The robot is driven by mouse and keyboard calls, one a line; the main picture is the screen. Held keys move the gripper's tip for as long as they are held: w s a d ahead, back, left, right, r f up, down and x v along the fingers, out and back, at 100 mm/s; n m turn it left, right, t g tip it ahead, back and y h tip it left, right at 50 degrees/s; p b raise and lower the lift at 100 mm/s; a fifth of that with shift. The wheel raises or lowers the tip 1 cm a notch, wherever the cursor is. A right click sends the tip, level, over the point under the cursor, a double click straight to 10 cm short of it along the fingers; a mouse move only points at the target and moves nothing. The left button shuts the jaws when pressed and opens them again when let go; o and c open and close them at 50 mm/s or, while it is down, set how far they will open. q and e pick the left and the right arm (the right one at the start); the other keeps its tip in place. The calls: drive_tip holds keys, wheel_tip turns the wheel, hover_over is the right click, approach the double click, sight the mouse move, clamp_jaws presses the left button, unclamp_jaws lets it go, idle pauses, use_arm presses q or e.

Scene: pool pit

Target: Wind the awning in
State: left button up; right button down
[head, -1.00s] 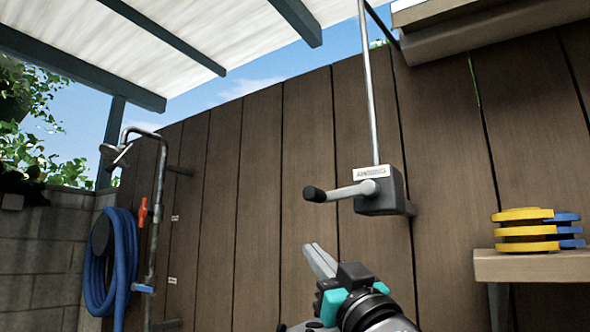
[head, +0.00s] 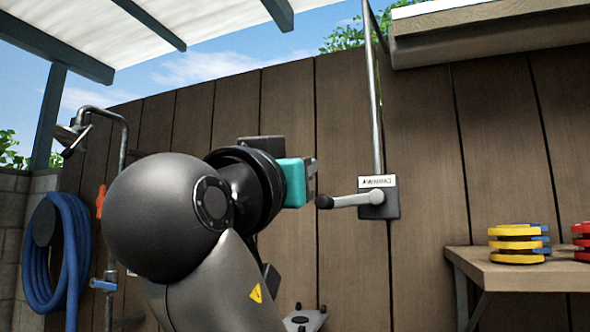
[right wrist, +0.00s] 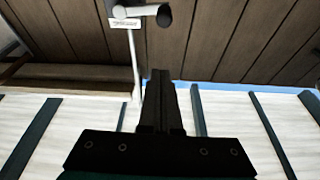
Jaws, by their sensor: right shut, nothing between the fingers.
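The awning (head: 215,18), a white canopy on dark beams, spans the top left. A thin metal rod (head: 374,110) runs down to the labelled awning winder box (head: 385,197) on the wooden wall. Its grey crank arm points left and ends in a black knob (head: 324,202). My right gripper (head: 311,178) is up beside the knob, slightly above and left of it; its fingers are mostly hidden by my arm. In the right wrist view its fingers (right wrist: 160,75) are shut and empty, with the knob (right wrist: 164,15) beyond their tips, apart. My left gripper is not in view.
A wooden shelf (head: 520,275) at the right holds yellow, blue and red discs. A blue hose coil (head: 68,250) and a shower pipe (head: 117,190) are at the left. A ledge (head: 480,38) juts out at top right. The wall around the winder is clear.

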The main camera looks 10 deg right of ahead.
drive_tip(key=p+x, duration=0.3)
drive_tip(key=x, duration=0.5)
drive_tip(key=shift+w+f+p, duration=0.1)
drive_tip(key=shift+f+p, duration=0.45)
drive_tip(key=shift+f, duration=1.5)
drive_tip(key=shift+a, duration=0.1)
drive_tip(key=shift+f+b, duration=0.3)
drive_tip(key=shift+b, duration=0.25)
drive_tip(key=shift+f, duration=0.1)
